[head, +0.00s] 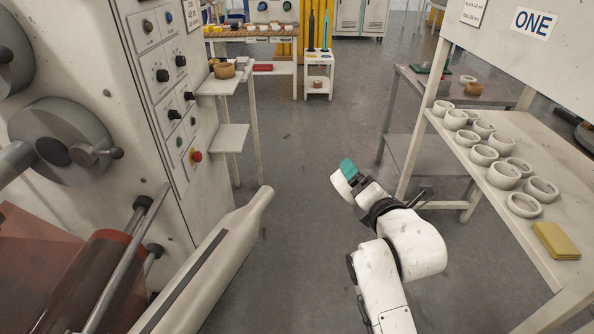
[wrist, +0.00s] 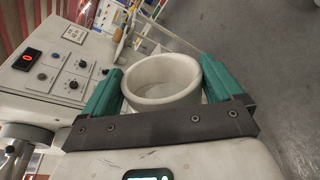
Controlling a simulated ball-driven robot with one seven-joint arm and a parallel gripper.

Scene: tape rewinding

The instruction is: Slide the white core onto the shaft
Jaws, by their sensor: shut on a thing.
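The white core (wrist: 160,85) is a short, thick-walled ring. My gripper (wrist: 160,95) is shut on it, with one teal finger on each side in the wrist view. In the head view my gripper (head: 347,172) is right of the shaft, over the aisle, and the core shows only as a small pale patch beside the teal finger. The shaft (head: 225,245) is a thick pale bar with a dark strip and a narrower free end, reaching from the lower left into the aisle. The core and shaft are apart, with a clear gap between them.
The machine panel (head: 175,90) with knobs and a red button stands at left, with small shelves (head: 232,138) beside it. At right a table (head: 555,210) holds several white cores (head: 503,175) and a yellow block (head: 555,240). The grey floor (head: 305,140) between is clear.

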